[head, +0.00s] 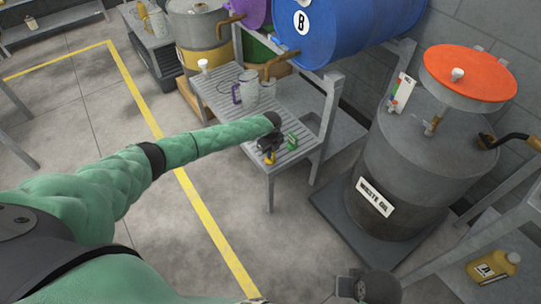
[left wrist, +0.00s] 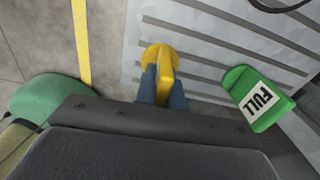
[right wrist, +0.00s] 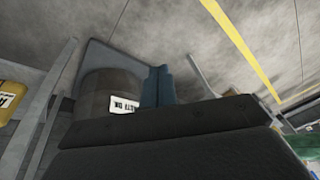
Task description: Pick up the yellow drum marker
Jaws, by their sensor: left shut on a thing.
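The yellow drum marker (left wrist: 163,62) is between the two blue fingers of my left gripper (left wrist: 162,86) in the left wrist view. The gripper is shut on it, above or at the slatted grey bench; I cannot tell whether the marker touches the bench. In the head view the yellow marker (head: 269,157) shows small below my left gripper (head: 268,150) at the bench's front end. My right gripper (right wrist: 157,88) shows its blue fingers close together in the right wrist view, with nothing visible between them.
Clear jugs (head: 247,92) stand further back. A blue drum (head: 318,27) lies above. A grey waste oil drum (head: 415,150) stands right; a yellow jug (head: 494,268) is lower right.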

